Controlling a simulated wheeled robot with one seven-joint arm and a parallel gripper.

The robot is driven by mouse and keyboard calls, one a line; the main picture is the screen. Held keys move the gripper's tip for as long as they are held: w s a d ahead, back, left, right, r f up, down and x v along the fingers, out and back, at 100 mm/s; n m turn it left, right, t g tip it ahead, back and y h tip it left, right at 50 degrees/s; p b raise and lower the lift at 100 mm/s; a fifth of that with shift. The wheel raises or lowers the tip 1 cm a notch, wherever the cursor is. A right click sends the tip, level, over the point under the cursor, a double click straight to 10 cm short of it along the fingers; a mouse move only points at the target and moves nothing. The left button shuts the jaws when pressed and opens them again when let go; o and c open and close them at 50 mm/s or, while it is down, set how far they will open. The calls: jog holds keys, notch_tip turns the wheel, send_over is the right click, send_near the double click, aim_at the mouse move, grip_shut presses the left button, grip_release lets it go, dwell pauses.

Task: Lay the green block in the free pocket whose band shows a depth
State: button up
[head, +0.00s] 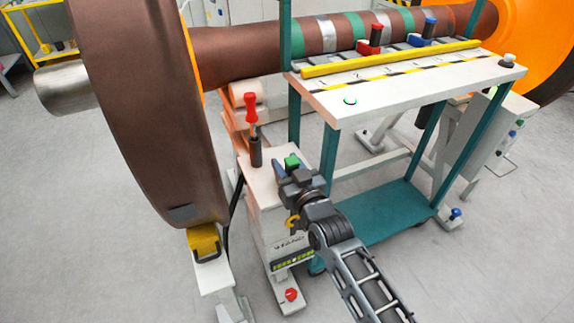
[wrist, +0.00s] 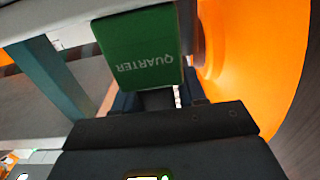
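The green block (head: 292,161) is at the tip of my gripper (head: 294,172), over the white pedestal. In the wrist view the green block (wrist: 143,50) shows a face with the word QUARTER, upside down. My gripper's dark fingers (wrist: 158,98) lie at its lower edge and appear closed on it; the contact is partly hidden. On the white table (head: 420,92), a red block (head: 370,42) and a blue block (head: 424,34) stand in a row of grey pockets behind a yellow bar (head: 390,58). No writing on the pocket bands is legible.
A teal shelf (head: 385,212) lies below.

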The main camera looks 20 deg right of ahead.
jog(key=o, duration=0.3)
jog(key=shift+r, duration=0.25)
jog(key=s+b, duration=0.1)
jog(key=s, duration=1.1)
jog(key=shift+f, duration=0.1)
